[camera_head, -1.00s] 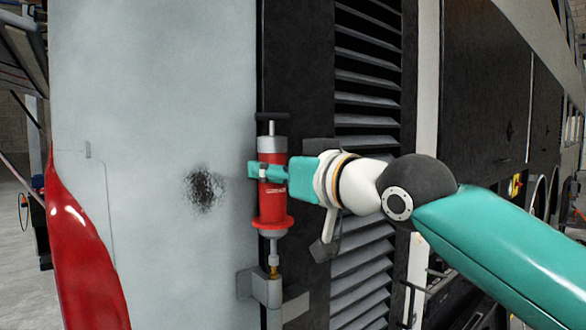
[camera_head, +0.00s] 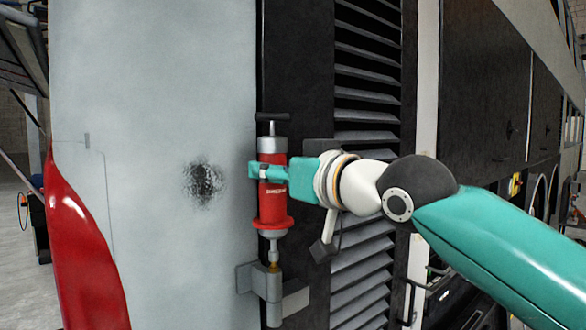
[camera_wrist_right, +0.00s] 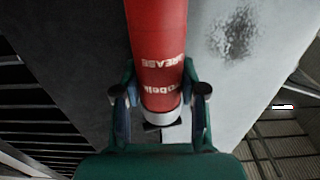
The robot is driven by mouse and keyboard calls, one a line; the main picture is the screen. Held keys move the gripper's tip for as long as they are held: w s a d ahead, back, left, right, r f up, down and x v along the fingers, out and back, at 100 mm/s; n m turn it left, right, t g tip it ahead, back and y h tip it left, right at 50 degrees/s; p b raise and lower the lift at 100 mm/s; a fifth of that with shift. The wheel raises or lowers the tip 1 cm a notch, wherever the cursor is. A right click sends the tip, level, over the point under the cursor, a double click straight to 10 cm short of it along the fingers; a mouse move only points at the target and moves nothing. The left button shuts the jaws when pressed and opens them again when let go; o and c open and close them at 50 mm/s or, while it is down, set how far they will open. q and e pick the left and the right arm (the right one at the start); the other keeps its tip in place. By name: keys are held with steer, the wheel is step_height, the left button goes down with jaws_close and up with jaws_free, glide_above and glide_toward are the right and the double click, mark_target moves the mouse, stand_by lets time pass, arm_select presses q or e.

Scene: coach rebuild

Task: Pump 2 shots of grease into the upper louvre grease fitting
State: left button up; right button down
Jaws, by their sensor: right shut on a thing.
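The grease gun (camera_head: 272,205) is red with silver ends, a black T-handle (camera_head: 272,117) at the top and a red flange low down. It stands upright in the head view. My right gripper (camera_head: 268,172) is shut around its red barrel; the barrel also shows between the fingers in the right wrist view (camera_wrist_right: 160,62). The gun's nozzle points down at a grey bracket (camera_head: 262,280) with a brass-coloured fitting (camera_head: 274,267). The nozzle end appears to meet the fitting; I cannot tell whether it is seated. My left gripper is not in view.
Black louvre slats (camera_head: 366,120) run down the vehicle side behind my right wrist. A pale grey panel (camera_head: 150,90) with a dark smudge (camera_head: 203,184) lies to the left. A red curved body part (camera_head: 80,250) is at lower left.

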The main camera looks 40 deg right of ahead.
steer(key=shift+f, duration=0.35)
steer(key=shift+r, duration=0.15)
steer(key=shift+r+p, duration=0.6)
steer(key=shift+r, duration=0.35)
stand_by(0.6)
steer(key=shift+f+b, duration=0.85)
steer(key=shift+f, duration=0.25)
stand_by(1.0)
steer(key=shift+a+r, duration=0.1)
steer(key=shift+r, duration=0.15)
steer(key=shift+r+p, duration=0.7)
steer(key=shift+p, duration=0.1)
steer(key=shift+r, duration=0.15)
stand_by(0.3)
